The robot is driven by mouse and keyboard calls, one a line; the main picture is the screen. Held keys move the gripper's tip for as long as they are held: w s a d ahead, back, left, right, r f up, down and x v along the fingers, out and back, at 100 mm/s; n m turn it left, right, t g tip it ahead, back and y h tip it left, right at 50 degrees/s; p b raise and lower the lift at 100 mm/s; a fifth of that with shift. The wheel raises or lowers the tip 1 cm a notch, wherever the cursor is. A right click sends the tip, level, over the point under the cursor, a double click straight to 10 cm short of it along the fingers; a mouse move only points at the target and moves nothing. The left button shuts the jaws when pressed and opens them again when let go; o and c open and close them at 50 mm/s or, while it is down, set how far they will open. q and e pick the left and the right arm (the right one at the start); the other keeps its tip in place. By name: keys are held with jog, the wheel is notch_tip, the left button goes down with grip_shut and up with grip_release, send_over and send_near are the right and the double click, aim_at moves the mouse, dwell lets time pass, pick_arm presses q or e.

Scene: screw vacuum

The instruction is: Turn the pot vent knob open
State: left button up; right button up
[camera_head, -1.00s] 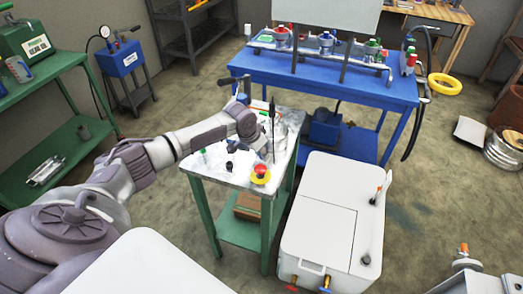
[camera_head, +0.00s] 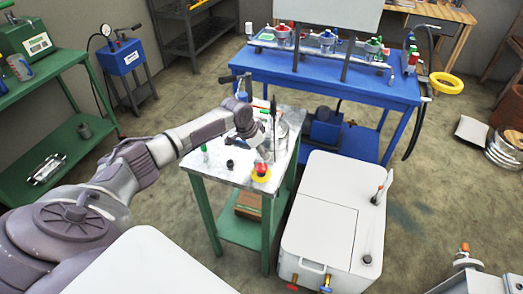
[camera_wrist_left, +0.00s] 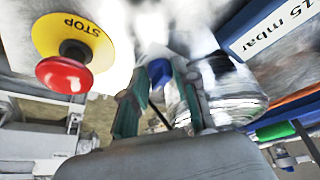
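The shiny metal pot (camera_head: 284,136) stands on the small green-legged table, partly hidden behind my left wrist. It also shows blurred in the left wrist view (camera_wrist_left: 232,90), to the right of the fingers. A dark blue knob-like part (camera_wrist_left: 158,74) shows between and beyond my fingertips; I cannot tell whether they touch it. My left gripper (camera_head: 266,152) is low over the table beside the pot. In the left wrist view its two green-padded fingers (camera_wrist_left: 157,95) stand apart, with nothing clearly held. My right gripper is not in view.
A red stop button (camera_head: 261,170) on a yellow disc sits at the table's front corner, close to my left gripper. Small dark and green-topped items stand on the table's left side. A blue bench (camera_head: 340,85) stands behind, and a white cabinet (camera_head: 325,225) to the right.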

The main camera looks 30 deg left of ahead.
pick_arm(q)
jog(key=o, duration=0.3)
jog(key=shift+o, duration=0.2)
